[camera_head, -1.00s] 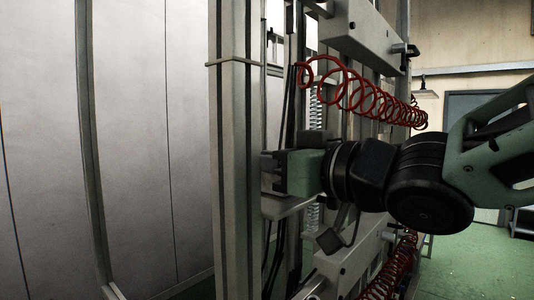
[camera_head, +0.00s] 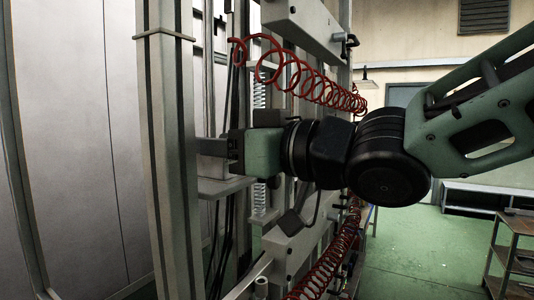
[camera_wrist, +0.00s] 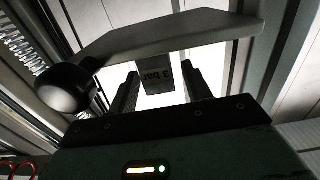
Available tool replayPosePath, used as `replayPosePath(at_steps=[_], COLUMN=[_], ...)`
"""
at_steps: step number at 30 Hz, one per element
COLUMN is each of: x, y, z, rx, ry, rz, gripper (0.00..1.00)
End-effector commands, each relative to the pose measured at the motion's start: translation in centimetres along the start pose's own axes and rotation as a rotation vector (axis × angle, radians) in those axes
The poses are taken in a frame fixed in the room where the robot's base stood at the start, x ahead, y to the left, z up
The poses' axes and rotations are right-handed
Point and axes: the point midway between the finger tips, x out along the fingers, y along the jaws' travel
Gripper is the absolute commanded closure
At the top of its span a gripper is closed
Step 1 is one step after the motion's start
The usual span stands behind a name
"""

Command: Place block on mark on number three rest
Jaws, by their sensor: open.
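My gripper (camera_head: 212,147) points left in the head view, level with a small pale plate (camera_head: 225,187) that juts out just below its fingers beside the grey upright. In the wrist view the two dark fingers (camera_wrist: 160,82) stand apart. A grey plate (camera_wrist: 175,38) lies across the top of the wrist view, close to the block. Whether block and plate touch, I cannot tell. No mark is visible on the plate. The block does not show clearly in the head view.
A thick grey upright (camera_head: 167,150) stands just left of the fingers. Red coiled hoses (camera_head: 300,78) hang above and below my arm. A dark round knob (camera_wrist: 65,88) is close at left in the wrist view.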

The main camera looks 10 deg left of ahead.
Motion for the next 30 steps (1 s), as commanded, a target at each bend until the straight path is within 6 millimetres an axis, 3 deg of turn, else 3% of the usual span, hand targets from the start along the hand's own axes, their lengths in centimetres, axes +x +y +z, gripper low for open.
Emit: replayPosePath(at_steps=[9, 15, 30], x=[-6.2, -8.6, -9.3], y=[0.0, 0.0, -0.1], z=[0.3, 0.1, 0.1], rx=[0.002, 0.001, 0.000], ry=[0.003, 0.001, -0.001], rz=[0.001, 0.000, -0.001], gripper=[0.51, 0.51, 0.51])
